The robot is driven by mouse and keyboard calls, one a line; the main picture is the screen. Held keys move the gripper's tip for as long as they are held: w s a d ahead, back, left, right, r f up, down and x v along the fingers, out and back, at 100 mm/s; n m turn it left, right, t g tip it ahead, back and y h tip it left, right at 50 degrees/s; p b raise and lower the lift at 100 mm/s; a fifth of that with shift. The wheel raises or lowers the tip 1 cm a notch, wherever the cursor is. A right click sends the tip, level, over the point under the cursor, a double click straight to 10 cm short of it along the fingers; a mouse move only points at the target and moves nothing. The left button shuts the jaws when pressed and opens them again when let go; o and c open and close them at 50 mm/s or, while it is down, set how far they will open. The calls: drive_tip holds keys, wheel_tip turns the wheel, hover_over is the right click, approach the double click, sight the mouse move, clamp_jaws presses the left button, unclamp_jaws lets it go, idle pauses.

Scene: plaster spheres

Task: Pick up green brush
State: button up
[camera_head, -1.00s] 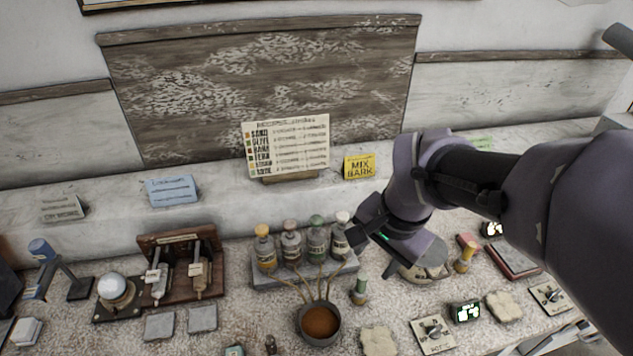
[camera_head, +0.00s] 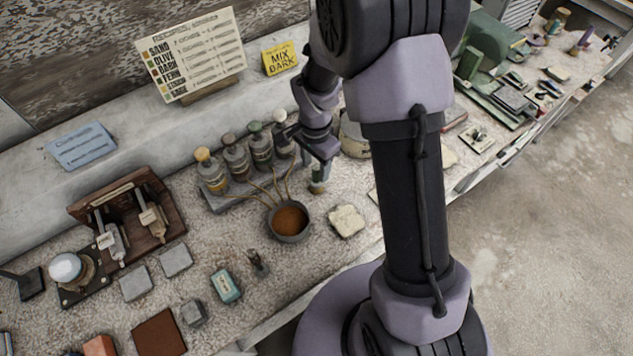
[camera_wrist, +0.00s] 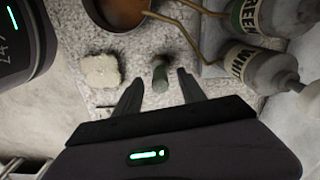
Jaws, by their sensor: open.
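The green brush (camera_head: 318,180) stands upright on the speckled worktop, right of the brown-filled bowl (camera_head: 290,222). It is small, with a green part and a pale upper part. My gripper (camera_head: 318,158) is just above it and hides part of it in the head view. In the wrist view the brush (camera_wrist: 160,77) shows as a short green cylinder between my two spread fingers (camera_wrist: 160,83). Gaps show on both sides of it, so the fingers are open and not closed on it. I cannot tell how far down the fingers reach.
Labelled bottles (camera_head: 262,150) stand in a rack behind and left of the brush.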

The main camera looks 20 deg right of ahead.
sight(316, 174)
wheel_tip(316, 174, down, 4)
drive_tip(key=shift+w+d+r+b, duration=0.1)
drive_tip(key=shift+b, duration=0.35)
drive_tip(key=shift+r, duration=0.1)
drive_tip(key=shift+c, duration=1.1)
clamp_jaws()
drive_tip(key=shift+r+p, duration=0.3)
drive_tip(key=shift+r, duration=0.3)
wheel_tip(316, 174, up, 2)
drive_tip(key=shift+r+p, duration=0.25)
drive_tip(key=shift+p, duration=0.25)
drive_tip(key=s+d, duration=0.2)
drive_tip(key=s, duration=0.5)
drive_tip(key=s+d+r, duration=0.1)
drive_tip(key=s+d, duration=0.2)
drive_tip(key=s, duration=0.5)
drive_tip(key=shift+s+r+p, duration=0.15)
drive_tip(key=shift+p, duration=0.25)
